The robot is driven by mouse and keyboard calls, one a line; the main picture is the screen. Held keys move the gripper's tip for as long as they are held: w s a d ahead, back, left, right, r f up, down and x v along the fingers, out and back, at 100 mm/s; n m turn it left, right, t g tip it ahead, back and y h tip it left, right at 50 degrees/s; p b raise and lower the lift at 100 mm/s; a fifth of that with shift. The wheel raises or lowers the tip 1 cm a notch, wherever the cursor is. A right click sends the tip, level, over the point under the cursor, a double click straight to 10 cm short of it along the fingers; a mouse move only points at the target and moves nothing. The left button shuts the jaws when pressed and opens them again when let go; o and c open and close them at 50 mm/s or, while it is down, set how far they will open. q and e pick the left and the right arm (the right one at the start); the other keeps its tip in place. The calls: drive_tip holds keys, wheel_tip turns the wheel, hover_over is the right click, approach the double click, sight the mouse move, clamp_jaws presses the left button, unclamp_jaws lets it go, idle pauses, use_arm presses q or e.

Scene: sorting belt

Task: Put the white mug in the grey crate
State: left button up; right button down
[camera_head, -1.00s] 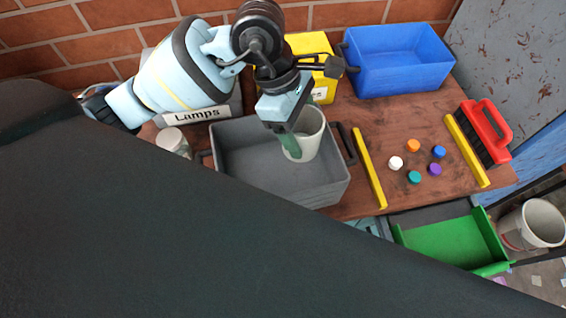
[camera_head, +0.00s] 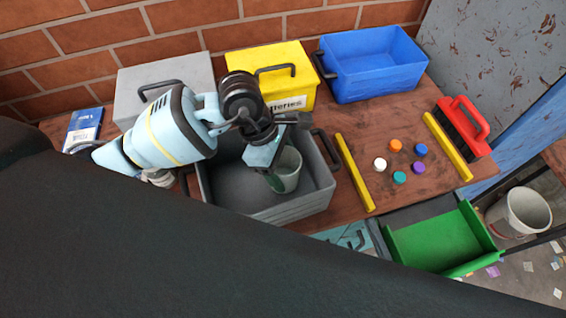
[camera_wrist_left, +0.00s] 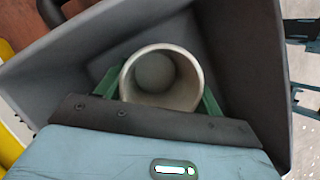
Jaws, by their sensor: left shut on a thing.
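The white mug (camera_head: 288,168) is upright inside the grey crate (camera_head: 297,208), toward its right side. In the left wrist view I look down into the mug (camera_wrist_left: 166,70), with the crate's walls (camera_wrist_left: 245,60) around it. My left gripper (camera_head: 275,181) is shut on the mug, its green fingers on either side of it in the left wrist view. I cannot tell whether the mug's base touches the crate floor.
Behind the crate stand a grey lidded box (camera_head: 135,98), a yellow batteries box (camera_head: 290,88) and a blue bin (camera_head: 375,65). To the right lie yellow bars (camera_head: 355,172), several coloured caps (camera_head: 399,177), a red brush (camera_head: 466,125) and a green tray (camera_head: 440,242).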

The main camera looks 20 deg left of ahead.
use_arm(q)
drive_tip(key=shift+f, duration=0.15)
drive_tip(key=o, duration=1.1)
drive_tip(key=shift+o, duration=0.2)
drive_tip(key=v, duration=1.2)
drive_tip(key=shift+r, duration=0.25)
